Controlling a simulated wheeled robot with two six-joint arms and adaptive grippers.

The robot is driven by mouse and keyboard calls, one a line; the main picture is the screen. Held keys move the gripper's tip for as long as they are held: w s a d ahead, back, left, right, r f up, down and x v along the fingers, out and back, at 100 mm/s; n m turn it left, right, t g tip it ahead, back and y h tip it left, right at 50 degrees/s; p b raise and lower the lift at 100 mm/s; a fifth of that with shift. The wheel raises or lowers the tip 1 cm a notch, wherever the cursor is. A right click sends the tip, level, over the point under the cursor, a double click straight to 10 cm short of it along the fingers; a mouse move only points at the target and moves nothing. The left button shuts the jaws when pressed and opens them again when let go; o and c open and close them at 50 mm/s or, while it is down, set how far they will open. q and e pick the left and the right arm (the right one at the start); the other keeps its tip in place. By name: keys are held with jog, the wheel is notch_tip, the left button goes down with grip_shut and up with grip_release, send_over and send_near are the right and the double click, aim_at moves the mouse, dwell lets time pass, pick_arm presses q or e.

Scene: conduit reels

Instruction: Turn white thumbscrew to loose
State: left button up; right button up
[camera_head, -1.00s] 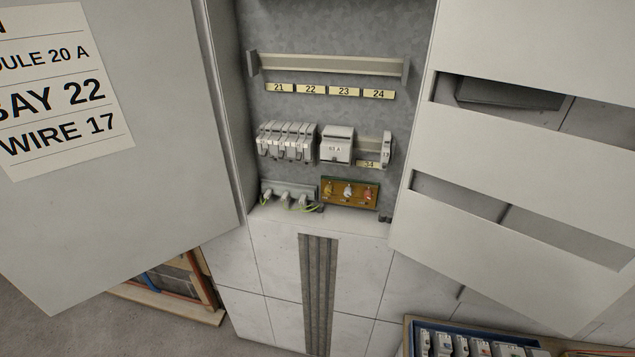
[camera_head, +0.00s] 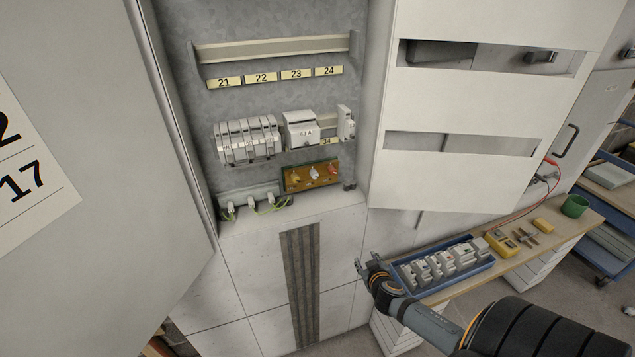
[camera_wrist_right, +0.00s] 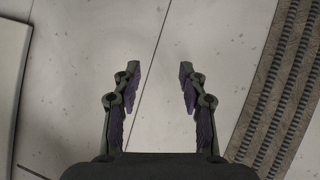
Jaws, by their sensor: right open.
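A brown terminal board (camera_head: 290,186) sits low in the open cabinet and carries three small thumbscrews. The middle one, the white thumbscrew (camera_head: 315,172), stands between a yellowish one (camera_head: 295,175) and a reddish one (camera_head: 333,170). How far it is turned is too small to tell. My right gripper (camera_head: 359,266) is below and to the right of the board, in front of the lower white panels. In the right wrist view its two fingers (camera_wrist_right: 158,78) are apart with nothing between them. My left gripper does not show.
Cabinet doors stand open at left (camera_head: 90,240) and right (camera_head: 470,105). White modules (camera_head: 247,138) sit above the board. A bench (camera_head: 545,240) at right holds a blue tray (camera_head: 428,284) of modules, close to my right gripper. A ribbed grey strip (camera_head: 300,280) runs down the lower panels.

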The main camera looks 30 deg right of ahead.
jog(key=w+a+r+t, duration=0.1)
jog(key=a+r, duration=0.1)
jog(key=r, duration=0.3)
jog(key=w+a+r+t, duration=0.2)
jog(key=r, duration=0.4)
jog(key=w+a+r+t, duration=0.1)
jog(key=a+r, duration=0.1)
jog(key=r, duration=0.4)
jog(key=shift+w+a+r+t, duration=0.25)
jog(key=shift+w+t, duration=0.05)
jog(key=shift+w, duration=0.1)
jog(key=m+t+y, duration=0.1)
jog(key=t+y, duration=0.1)
jog(key=t, duration=0.1)
send_near(316, 177)
jog(key=shift+g+h, duration=0.3)
jog(key=shift+h, duration=0.1)
jog(key=x, duration=0.7)
jog(key=shift+w+a+r+p, duration=0.2)
jog(key=shift+a+r+p, duration=0.05)
jog(key=shift+r+p, duration=0.1)
jog(key=shift+w+d+f, duration=0.1)
jog(key=shift+w+f, duration=0.05)
jog(key=shift+w, duration=0.45)
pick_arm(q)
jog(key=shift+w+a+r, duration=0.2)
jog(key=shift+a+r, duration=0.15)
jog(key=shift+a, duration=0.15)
pick_arm(e)
grip_shut()
